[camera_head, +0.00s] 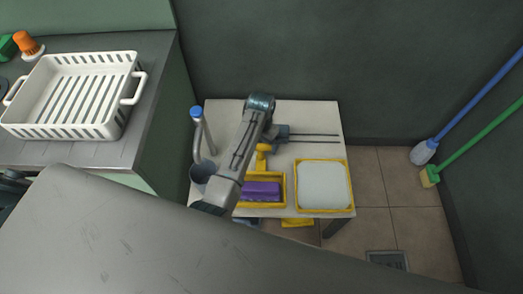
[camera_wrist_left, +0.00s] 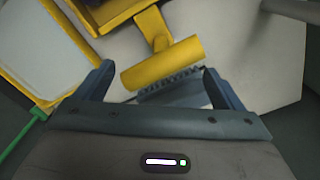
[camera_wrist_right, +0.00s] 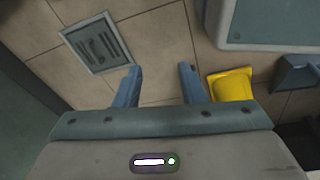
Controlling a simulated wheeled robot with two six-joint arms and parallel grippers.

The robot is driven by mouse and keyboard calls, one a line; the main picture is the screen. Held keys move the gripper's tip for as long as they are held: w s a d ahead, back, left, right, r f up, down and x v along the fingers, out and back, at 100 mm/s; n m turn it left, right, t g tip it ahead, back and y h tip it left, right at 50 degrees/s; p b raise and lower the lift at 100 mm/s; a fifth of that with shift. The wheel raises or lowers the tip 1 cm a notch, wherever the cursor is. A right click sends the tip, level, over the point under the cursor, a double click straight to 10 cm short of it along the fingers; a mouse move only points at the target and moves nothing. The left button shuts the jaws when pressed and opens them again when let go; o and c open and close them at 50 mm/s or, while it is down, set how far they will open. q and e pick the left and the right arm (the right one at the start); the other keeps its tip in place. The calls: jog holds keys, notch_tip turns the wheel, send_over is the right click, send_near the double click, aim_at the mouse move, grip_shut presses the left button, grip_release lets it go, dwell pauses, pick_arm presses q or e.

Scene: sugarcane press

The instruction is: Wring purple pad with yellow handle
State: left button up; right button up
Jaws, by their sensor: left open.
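The purple pad (camera_head: 260,191) lies in a yellow-framed tray (camera_head: 283,190) on the light table, partly hidden by my left arm. The yellow handle (camera_head: 262,156) stands at the tray's back edge. In the left wrist view the handle (camera_wrist_left: 162,63) is a T-shaped bar. My left gripper (camera_head: 282,133) is over the table, just behind the handle. Its open fingers (camera_wrist_left: 158,84) straddle the line of the bar, with no grip visible. My right gripper (camera_wrist_right: 160,72) is open and empty above the tiled floor.
A yellow-framed tray with a whitish surface (camera_head: 323,186) sits to the right on the table. A blue-topped pipe (camera_head: 197,113) and dark cup (camera_head: 203,173) stand left. A yellow object (camera_wrist_right: 230,85) and floor drain (camera_wrist_right: 98,43) show near my right gripper.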

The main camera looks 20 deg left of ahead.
aim_at(261, 152)
pick_arm(q)
notch_tip(261, 152, down, 6)
jog(key=shift+f+b, duration=0.2)
jog(key=shift+b, duration=0.15)
jog(key=shift+f, duration=0.7)
pick_arm(e)
jog(key=shift+w+a+r, duration=0.1)
jog(key=shift+w+r, duration=0.4)
jog(key=shift+r, duration=0.3)
jog(key=shift+w+r, duration=0.5)
jog(key=shift+r, duration=0.25)
